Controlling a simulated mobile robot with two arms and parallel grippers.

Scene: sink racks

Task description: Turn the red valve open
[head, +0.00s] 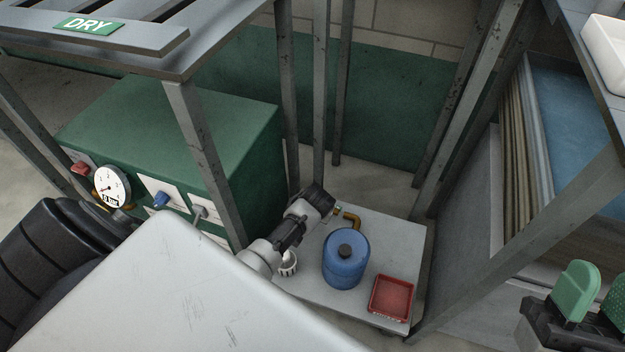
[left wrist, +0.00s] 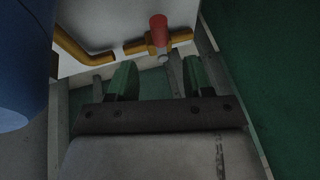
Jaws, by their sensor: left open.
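The red valve handle (left wrist: 158,28) stands on a brass fitting (left wrist: 158,46) in the left wrist view, at the top, a little left of centre. My left gripper (left wrist: 160,80) is open and empty. In that view the valve lies beyond its green fingertips, between their lines and apart from them. In the head view my left wrist (head: 312,203) reaches down by the brass pipe (head: 350,217) and hides the valve and its own fingertips. My right gripper (head: 599,300) is at the lower right, its green fingers apart and empty, far from the valve.
A blue jug (head: 345,262) stands close beside the pipe. Metal rack legs (head: 205,160) and a green box with gauge (head: 112,186) crowd the space.

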